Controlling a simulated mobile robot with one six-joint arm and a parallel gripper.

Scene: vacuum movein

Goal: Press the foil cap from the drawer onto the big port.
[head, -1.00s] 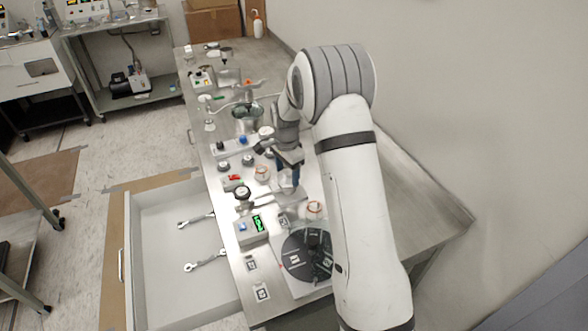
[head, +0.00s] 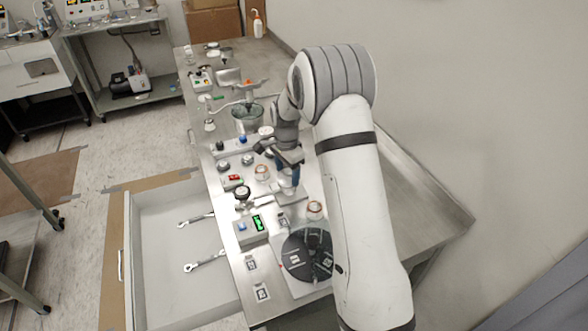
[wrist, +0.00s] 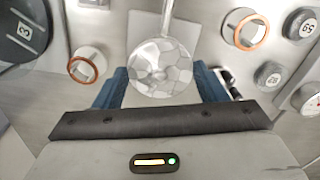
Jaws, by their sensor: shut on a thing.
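My gripper (wrist: 161,86) has its blue fingers on either side of a round, crinkled silver foil cap (wrist: 160,67). In the head view my gripper (head: 287,178) points down over the middle of the steel bench. What lies directly under the cap is hidden, so I cannot tell whether it touches a port. One copper-ringed port (wrist: 87,65) stands left of the cap in the wrist view, and another (wrist: 246,29) stands to its right. They also show in the head view, nearer me (head: 315,210) and farther away (head: 262,172). Which port is the big one is unclear.
The drawer (head: 160,297) at left is open, with two wrenches (head: 206,262) inside. A black disc (head: 297,262) and a green-display box (head: 250,231) sit nearby on the bench. A metal rod (wrist: 168,14) runs above the cap in the wrist view. Numbered knobs (wrist: 299,23) are close by.

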